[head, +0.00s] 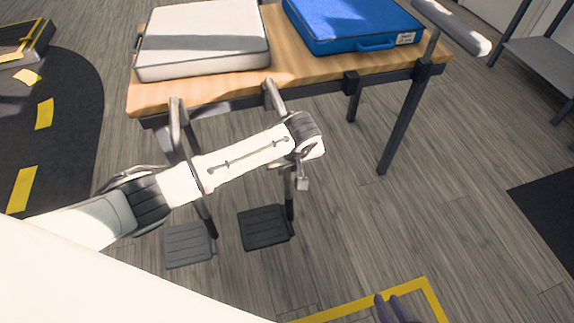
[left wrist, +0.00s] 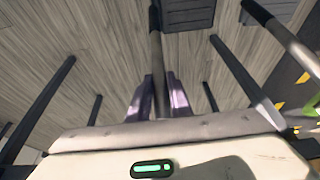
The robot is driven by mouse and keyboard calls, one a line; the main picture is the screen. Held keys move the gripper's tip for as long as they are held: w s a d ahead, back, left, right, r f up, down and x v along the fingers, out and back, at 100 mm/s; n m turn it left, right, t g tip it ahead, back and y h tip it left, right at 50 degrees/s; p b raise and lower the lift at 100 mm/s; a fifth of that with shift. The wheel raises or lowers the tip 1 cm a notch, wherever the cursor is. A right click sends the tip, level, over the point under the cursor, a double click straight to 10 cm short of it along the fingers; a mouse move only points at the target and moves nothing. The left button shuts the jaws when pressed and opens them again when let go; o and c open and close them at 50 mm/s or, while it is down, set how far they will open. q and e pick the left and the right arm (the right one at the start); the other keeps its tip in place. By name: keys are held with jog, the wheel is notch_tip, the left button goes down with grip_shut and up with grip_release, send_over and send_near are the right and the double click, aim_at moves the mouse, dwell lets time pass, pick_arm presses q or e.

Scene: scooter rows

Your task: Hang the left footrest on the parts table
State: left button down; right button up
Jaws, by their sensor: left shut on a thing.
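The left footrest shows a grey bent upper tube (head: 274,95) at the front edge of the parts table (head: 200,92). Its dark footplate (head: 264,228) hangs low above the floor. I cannot tell whether its top rests on the table or only overlaps it. In the left wrist view my left gripper (left wrist: 162,88) has its purple fingers shut on the footrest's dark tube (left wrist: 156,55). The head view hides these fingers behind my wrist. Part of my right gripper (head: 394,307) shows at the bottom edge; its opening is unclear.
A second footrest (head: 188,246) hangs at the table front, left of the held one. A white case (head: 203,38) and a blue case (head: 350,22) lie on the table. Yellow tape (head: 355,301) marks the floor. A grey shelf (head: 545,62) stands far right.

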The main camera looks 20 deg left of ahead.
pick_arm(q)
jog(key=shift+r, duration=0.1)
jog(key=c, duration=1.5)
grip_release()
jog(key=shift+c, duration=0.2)
jog(key=shift+s, duration=0.1)
jog(key=p+v, duration=0.2)
jog(key=v, duration=0.8)
jog(key=shift+p, duration=0.4)
jog(key=shift+d, duration=0.1)
